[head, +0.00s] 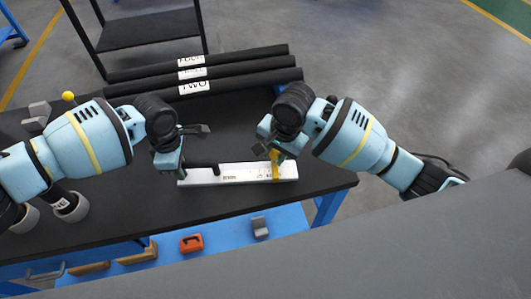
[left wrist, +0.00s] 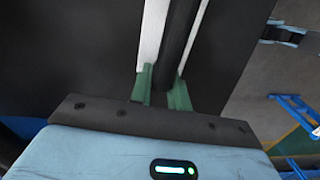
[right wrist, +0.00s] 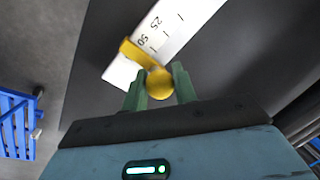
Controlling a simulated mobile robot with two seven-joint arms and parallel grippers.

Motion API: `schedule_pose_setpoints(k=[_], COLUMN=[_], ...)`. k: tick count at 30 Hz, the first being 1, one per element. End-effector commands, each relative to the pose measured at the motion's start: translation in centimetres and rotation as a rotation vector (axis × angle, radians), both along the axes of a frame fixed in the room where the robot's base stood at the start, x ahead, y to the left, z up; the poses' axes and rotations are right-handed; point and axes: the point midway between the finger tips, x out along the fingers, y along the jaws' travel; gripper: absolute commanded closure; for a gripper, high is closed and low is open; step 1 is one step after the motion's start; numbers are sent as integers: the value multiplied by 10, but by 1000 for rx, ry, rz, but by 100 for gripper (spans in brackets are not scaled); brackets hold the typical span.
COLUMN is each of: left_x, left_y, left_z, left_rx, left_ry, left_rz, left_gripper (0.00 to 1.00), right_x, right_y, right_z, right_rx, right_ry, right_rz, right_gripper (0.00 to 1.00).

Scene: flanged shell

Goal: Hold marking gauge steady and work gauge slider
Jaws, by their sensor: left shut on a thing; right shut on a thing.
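The marking gauge is a long white bar (head: 235,175) with printed marks, lying on the black bench top. A black handle (head: 203,166) sits along its left part; it also shows in the left wrist view (left wrist: 180,40). My left gripper (left wrist: 162,88) is shut on this handle, one green finger on each side. The yellow gauge slider (head: 276,171) wraps the bar near its right end. My right gripper (right wrist: 159,83) is shut on the slider's round yellow knob (right wrist: 160,84). In the right wrist view the slider band (right wrist: 133,52) lies close to the 50 mark.
Several black labelled tubes (head: 235,70) lie along the back of the bench (head: 120,220). Grey blocks (head: 38,112) and upright dark cylinders in grey rings (head: 72,208) are at the left. A lower blue shelf (head: 225,235) holds an orange case (head: 191,243). The bench ends just right of the gauge.

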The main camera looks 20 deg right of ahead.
Motion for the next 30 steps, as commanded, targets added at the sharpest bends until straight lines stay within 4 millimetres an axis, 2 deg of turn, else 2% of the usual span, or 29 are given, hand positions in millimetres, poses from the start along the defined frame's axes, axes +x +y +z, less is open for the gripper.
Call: schedule_pose_setpoints(k=[5,6,10,21,26,30], left_x=[1,1,1,0,0,0], left_y=[2,2,2,2,2,2], left_z=[0,0,0,0,0,0], left_rx=[3,3,3,4,4,4], left_ry=[0,0,0,0,0,0], left_rz=[3,3,3,2,2,2], left_gripper=[100,100,100,100,100,100], right_x=[1,1,1,0,-3,-6], right_y=[-1,-1,0,0,-3,-7], right_z=[0,0,0,6,27,56], right_rx=[-3,-3,-2,0,0,2], right_ry=[0,0,-1,-1,-4,-6], right_rz=[-3,-3,-1,-1,0,-1], right_gripper=[100,67,52,52,52,52])
